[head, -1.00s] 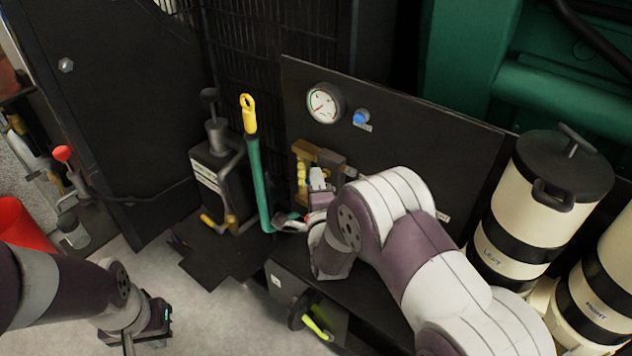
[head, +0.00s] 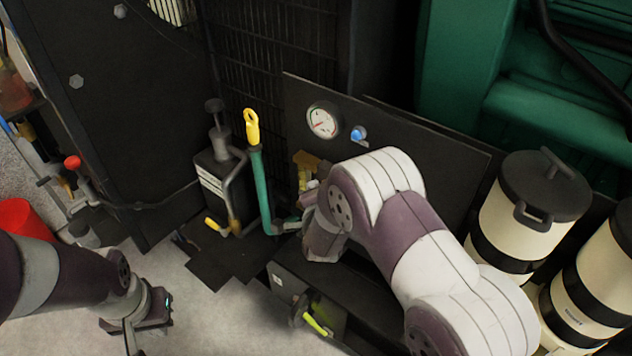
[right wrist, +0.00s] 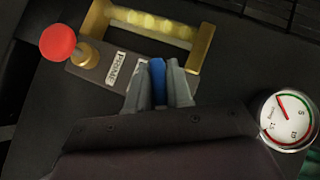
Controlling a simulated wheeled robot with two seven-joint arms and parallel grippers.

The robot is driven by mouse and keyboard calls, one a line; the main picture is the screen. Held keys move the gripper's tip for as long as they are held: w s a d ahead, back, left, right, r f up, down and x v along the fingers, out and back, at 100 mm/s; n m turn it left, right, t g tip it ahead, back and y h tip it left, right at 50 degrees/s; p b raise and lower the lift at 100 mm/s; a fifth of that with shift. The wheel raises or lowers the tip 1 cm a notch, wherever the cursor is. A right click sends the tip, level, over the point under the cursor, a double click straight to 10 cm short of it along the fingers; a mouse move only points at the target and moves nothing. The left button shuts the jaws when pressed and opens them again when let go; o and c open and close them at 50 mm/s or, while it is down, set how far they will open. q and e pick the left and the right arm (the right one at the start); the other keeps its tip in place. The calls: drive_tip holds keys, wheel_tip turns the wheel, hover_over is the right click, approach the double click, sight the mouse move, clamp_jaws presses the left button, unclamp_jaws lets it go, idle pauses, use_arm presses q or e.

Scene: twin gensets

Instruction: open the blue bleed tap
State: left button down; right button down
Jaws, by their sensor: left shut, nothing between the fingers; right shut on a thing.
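In the right wrist view the fingers of my right gripper (right wrist: 158,88) are shut on a narrow blue handle, the blue bleed tap (right wrist: 157,72). It sits beside the block with the PRIME label (right wrist: 116,69). The tap's body and lower end are hidden by the fingers and wrist. In the head view my right forearm and wrist cover the tap, and the fingertips cannot be made out. My left gripper (head: 142,326) is low at the left over the floor, shut and empty, away from the tap.
A pressure gauge (head: 323,120) and a separate blue knob (head: 358,133) are on the black panel. A green lever with yellow grip (head: 252,127) stands left of my right wrist. Cream canisters (head: 520,205) stand right.

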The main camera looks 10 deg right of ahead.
drive_tip(key=n+g+h+p, duration=0.1)
drive_tip(key=g+p, duration=0.1)
drive_tip(key=p, duration=0.3)
drive_tip(key=n+g+h+p, duration=0.1)
drive_tip(key=n+g+p, duration=0.1)
drive_tip(key=p, duration=0.3)
drive_tip(key=n+g+h+p, duration=0.1)
drive_tip(key=g+p, duration=0.2)
drive_tip(key=p, duration=0.3)
drive_tip(key=shift+r+n+h, duration=0.3)
drive_tip(key=shift+r, duration=0.05)
drive_tip(key=shift+a+f+g+p, duration=0.1)
drive_tip(key=shift+g+p, duration=0.2)
drive_tip(key=shift+f+n+g+h, duration=0.25)
drive_tip(key=shift+n+g+h, duration=0.25)
drive_tip(key=shift+h, duration=0.1)
drive_tip(key=shift+f+n+g+h+b, duration=0.15)
drive_tip(key=shift+n+g+h+b, duration=0.35)
drive_tip(key=shift+g+h+b, duration=0.15)
drive_tip(key=shift+n+g+h+b, duration=0.55)
drive_tip(key=shift+g+b, duration=0.2)
drive_tip(key=shift+b, duration=0.15)
drive_tip(key=shift+r, duration=0.2)
drive_tip(key=c, duration=1.1)
unclamp_jaws()
